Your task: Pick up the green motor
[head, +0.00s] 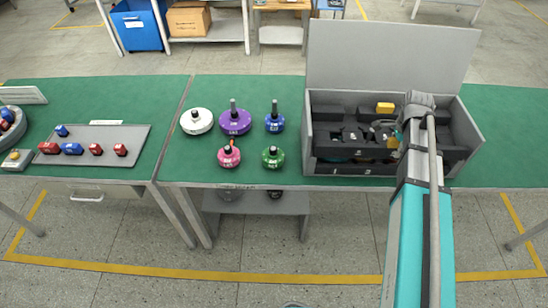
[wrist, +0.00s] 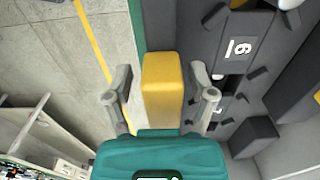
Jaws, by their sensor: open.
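The green motor (head: 272,158) stands upright on the green table in the head view, its dark shaft pointing up. It is at the front right of a group of motors, left of the grey bin. It does not show in the wrist view. My gripper (wrist: 161,76) is open in the wrist view, its two grey fingers spread apart. A yellow block-like shape (wrist: 162,90) shows between the fingers; I cannot tell whether it touches them. In the head view my arm reaches over the grey bin, well right of the green motor, and partly hides my gripper.
A pink motor (head: 229,155), blue motor (head: 275,124), purple motor (head: 236,123) and white motor (head: 197,122) stand close by. The grey bin (head: 468,128) with a raised lid (head: 392,56) holds dark parts. A grey tray (head: 98,160) with small parts lies left.

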